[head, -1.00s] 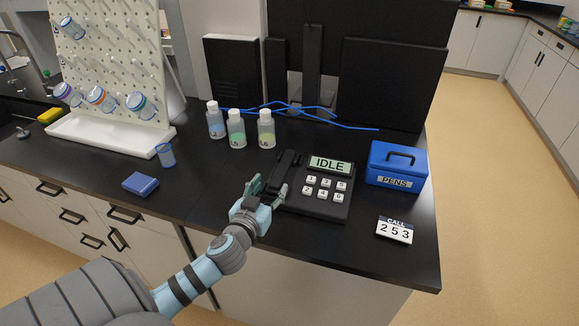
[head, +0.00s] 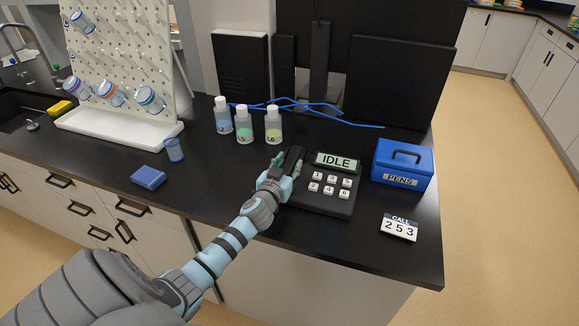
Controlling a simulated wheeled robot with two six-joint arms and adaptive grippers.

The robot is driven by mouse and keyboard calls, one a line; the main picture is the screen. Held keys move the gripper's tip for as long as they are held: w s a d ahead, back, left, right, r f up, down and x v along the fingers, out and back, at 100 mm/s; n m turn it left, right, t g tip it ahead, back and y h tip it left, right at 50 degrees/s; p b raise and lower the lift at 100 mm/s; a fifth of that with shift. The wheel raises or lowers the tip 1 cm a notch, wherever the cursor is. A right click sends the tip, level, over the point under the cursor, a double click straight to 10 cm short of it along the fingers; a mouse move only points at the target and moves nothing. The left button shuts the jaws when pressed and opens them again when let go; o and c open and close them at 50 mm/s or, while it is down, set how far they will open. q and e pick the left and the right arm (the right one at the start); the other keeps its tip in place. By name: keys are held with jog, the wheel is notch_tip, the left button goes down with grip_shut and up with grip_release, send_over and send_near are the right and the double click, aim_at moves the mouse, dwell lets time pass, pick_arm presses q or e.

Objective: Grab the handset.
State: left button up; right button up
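The black handset (head: 295,156) lies along the left side of the black desk phone (head: 322,201), which has a lit IDLE display and white keys. My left gripper (head: 286,163) is at the handset, with one finger on its left and the other on its right. The fingers and hand hide much of the handset. I cannot tell whether the fingers press on it. The handset looks still down on the phone. My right gripper is not in view.
Three capped bottles (head: 244,129) stand behind the phone, with blue cables (head: 300,105) near them. A blue block (head: 148,177) and cup (head: 174,150) are left.

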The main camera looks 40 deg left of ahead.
pick_arm(q)
grip_shut()
